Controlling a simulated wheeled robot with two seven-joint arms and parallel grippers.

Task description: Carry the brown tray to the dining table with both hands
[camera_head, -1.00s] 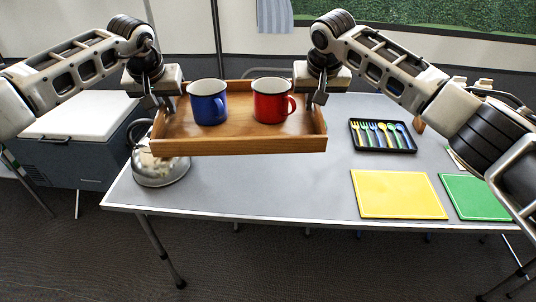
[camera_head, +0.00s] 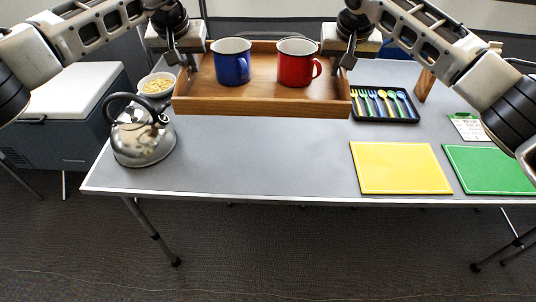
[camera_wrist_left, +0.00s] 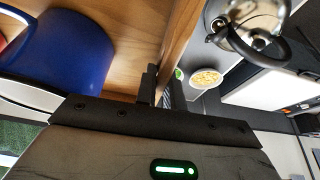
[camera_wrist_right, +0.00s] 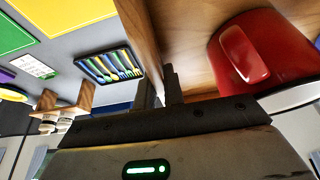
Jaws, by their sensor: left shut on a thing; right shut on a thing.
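The brown wooden tray (camera_head: 262,105) is held above the far part of the grey table (camera_head: 255,165) in the head view. A blue mug (camera_head: 232,66) and a red mug (camera_head: 296,66) stand upright in it. My left gripper (camera_head: 180,60) is shut on the tray's left wall, and the wall also shows between its fingers in the left wrist view (camera_wrist_left: 175,45). My right gripper (camera_head: 347,62) is shut on the right wall, seen in the right wrist view (camera_wrist_right: 140,40). The tray looks about level. Whether its underside touches the table is hidden.
A kettle (camera_head: 142,140) and a bowl of yellow food (camera_head: 157,84) stand at the table's left. A black cutlery tray (camera_head: 385,118), a yellow board (camera_head: 400,168) and a green board (camera_head: 490,169) lie at the right. The front middle is clear.

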